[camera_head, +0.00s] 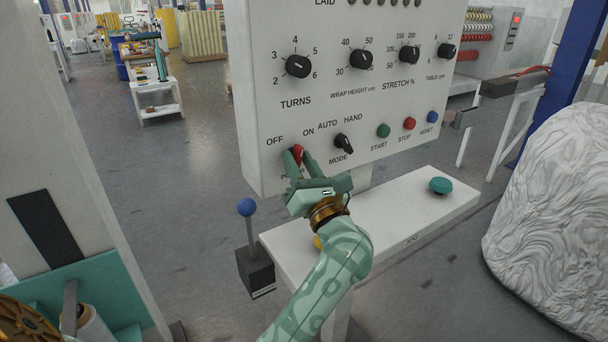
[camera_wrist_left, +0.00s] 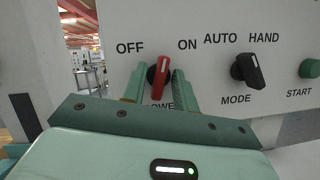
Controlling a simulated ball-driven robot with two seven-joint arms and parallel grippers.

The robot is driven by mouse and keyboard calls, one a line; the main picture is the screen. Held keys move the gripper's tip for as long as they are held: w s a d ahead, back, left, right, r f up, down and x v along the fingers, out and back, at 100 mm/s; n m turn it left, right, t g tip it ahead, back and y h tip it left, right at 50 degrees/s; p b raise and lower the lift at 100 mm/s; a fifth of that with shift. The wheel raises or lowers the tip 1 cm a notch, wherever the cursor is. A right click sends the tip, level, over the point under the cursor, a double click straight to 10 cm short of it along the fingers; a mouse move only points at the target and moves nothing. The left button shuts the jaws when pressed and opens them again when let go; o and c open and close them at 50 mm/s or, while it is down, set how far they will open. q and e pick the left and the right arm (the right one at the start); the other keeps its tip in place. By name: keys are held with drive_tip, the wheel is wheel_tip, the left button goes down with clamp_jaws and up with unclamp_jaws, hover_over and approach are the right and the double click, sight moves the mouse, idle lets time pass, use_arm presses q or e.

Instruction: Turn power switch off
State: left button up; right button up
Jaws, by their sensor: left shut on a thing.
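The red power switch (camera_wrist_left: 159,80) is a rotary knob on the light grey control panel (camera_head: 345,100), below and between the OFF and ON labels. Its white mark points up, leaning slightly right in the left wrist view. In the head view the red knob (camera_head: 297,153) shows partly between my fingers. My left gripper (camera_head: 303,165) reaches up to the panel and is shut on the knob, one finger on each side in the left wrist view (camera_wrist_left: 160,88). The POWER label is partly hidden by the fingers. My right gripper is not in view.
The black mode knob (camera_head: 343,143) is just right of my gripper, then green, red and blue buttons. Black dials line the panel above. A white shelf (camera_head: 400,212) below bears a teal button (camera_head: 440,185). A blue-ball lever (camera_head: 247,207) stands at its left. A wrapped load (camera_head: 555,200) is at right.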

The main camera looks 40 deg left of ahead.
use_arm(q)
drive_tip(key=shift+w+d+f+n+g+y+b, duration=0.1)
drive_tip(key=shift+n+g+y+b, duration=0.1)
drive_tip(key=shift+n+g+b, duration=2.1)
drive_tip(key=shift+w+a+r+n+g+y+b, duration=0.15)
drive_tip(key=shift+n+g+b, duration=0.8)
drive_tip(key=shift+n, duration=2.55)
drive_tip(key=shift+d+f+n+g+y+b, duration=0.2)
drive_tip(key=shift+n+g+b, duration=0.85)
drive_tip(key=shift+n+b, duration=1.5)
use_arm(e)
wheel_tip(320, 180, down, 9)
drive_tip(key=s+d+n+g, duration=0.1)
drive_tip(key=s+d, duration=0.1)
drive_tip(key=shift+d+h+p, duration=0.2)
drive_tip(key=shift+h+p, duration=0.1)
drive_tip(key=shift+p, duration=0.05)
use_arm(q)
drive_tip(key=shift+n, duration=0.45)
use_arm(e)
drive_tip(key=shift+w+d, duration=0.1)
use_arm(q)
drive_tip(key=o, duration=0.6)
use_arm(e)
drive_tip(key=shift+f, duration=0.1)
